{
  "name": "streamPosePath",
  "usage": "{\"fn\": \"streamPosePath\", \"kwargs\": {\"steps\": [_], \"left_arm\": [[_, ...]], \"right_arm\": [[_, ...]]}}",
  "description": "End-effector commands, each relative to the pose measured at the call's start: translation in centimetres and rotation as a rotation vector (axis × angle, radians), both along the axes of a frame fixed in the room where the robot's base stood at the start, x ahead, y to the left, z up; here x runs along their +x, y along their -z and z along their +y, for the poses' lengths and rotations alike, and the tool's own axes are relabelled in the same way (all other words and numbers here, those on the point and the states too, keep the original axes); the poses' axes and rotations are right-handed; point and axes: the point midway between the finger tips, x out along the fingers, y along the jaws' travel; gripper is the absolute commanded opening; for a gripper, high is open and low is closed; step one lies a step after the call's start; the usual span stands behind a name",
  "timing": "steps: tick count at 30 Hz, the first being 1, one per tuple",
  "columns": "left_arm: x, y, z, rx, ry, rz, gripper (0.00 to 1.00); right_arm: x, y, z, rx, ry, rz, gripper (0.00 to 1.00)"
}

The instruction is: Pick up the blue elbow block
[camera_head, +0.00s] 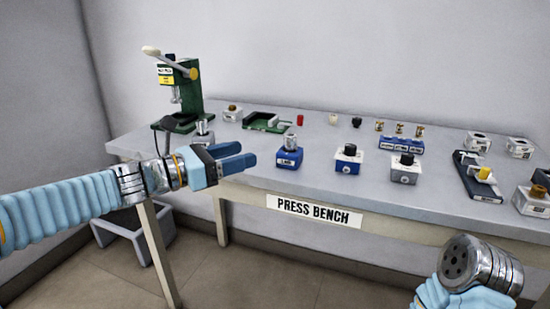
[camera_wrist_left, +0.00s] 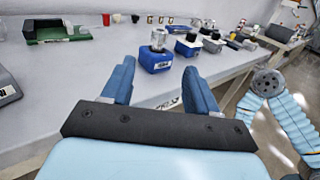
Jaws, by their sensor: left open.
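A blue block (camera_head: 289,158) with a white label and an upright silver cylinder on top stands near the bench's front edge; it also shows in the left wrist view (camera_wrist_left: 154,62). A second blue block (camera_head: 347,166) with a black knob stands to its right. The labels are too small to read surely, so I cannot tell for certain which is the elbow block. My left gripper (camera_head: 246,156) is open and empty, just left of the first blue block and apart from it. In the wrist view that block lies beyond and between the blue fingers (camera_wrist_left: 160,70). My right gripper is not visible.
A green press (camera_head: 187,98) stands at the bench's (camera_head: 245,185) left end, with a green tray (camera_head: 265,122) beside it. A grey-white block (camera_head: 405,172) with a black knob stands right of the blue ones.

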Motion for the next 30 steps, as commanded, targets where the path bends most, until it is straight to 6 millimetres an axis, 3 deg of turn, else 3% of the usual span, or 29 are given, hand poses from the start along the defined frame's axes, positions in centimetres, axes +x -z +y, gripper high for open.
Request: {"fn": "streamPosePath", "kwargs": {"steps": [12,17,25,30], "left_arm": [[4.1,0.0,-6.4,-0.003,0.013,-0.001,0.59],[4.9,0.1,-7.3,-0.004,0.011,0.0,0.59],[7.5,0.5,-10.4,-0.003,0.012,-0.001,0.59],[8.0,0.6,-11.0,-0.002,0.009,-0.002,0.59]], "right_arm": [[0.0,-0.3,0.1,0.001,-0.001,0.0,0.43],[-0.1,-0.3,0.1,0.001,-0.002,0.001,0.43],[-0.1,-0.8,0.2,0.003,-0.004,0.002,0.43],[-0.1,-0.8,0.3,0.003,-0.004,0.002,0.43]]}}
